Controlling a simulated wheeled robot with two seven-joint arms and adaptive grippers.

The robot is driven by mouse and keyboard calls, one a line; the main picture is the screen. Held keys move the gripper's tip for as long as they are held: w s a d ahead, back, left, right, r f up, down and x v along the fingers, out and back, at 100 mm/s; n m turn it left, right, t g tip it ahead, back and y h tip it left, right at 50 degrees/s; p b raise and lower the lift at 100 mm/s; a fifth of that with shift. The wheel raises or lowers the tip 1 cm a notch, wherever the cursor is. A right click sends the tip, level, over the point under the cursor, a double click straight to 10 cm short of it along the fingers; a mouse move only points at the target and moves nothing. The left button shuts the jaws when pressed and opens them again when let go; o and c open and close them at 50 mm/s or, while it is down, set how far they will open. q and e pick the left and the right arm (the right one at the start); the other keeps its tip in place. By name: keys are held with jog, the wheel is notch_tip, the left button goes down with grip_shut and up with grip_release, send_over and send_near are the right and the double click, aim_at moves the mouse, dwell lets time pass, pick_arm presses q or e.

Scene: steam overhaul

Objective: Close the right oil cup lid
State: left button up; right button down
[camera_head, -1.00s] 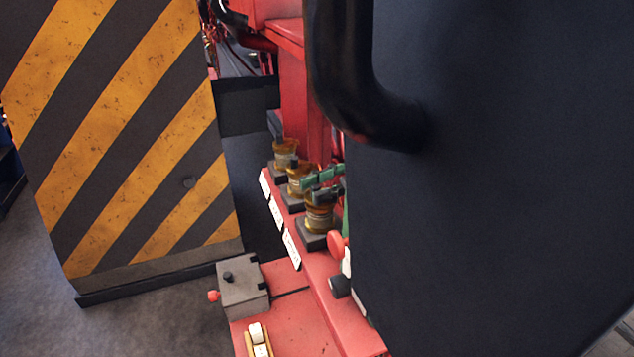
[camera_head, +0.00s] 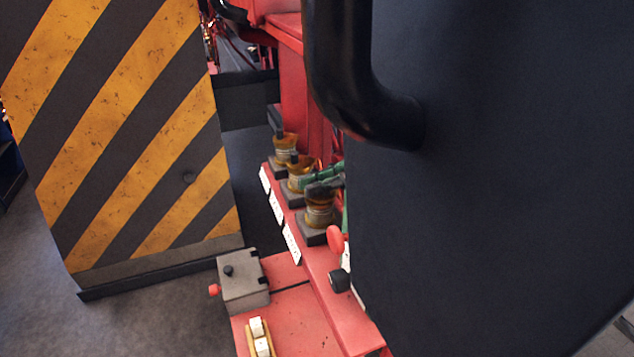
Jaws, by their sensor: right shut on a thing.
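Three oil cups of amber glass stand in a slanting row on small dark bases on the red ledge. A large dark panel hides the rest of the right gripper. My left gripper is out of view.
The large dark panel (camera_head: 500,200) with a thick black curved pipe (camera_head: 345,105) fills the right side. A striped yellow-black panel (camera_head: 130,150) stands at left. A grey box (camera_head: 242,280) and a yellow holder with white blocks (camera_head: 259,338) sit on the red bench (camera_head: 300,325).

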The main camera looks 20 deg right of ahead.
jog(key=shift+a+f+h+b, duration=0.15)
jog(key=shift+f+h+b, duration=0.15)
jog(key=shift+h, duration=0.4)
jog(key=c, duration=1.9)
grip_release()
jog(key=shift+c, duration=0.2)
jog(key=w+d+r, duration=0.1)
jog(key=d, duration=1.1)
jog(key=shift+r, duration=0.2)
jog(key=shift+w, duration=0.1)
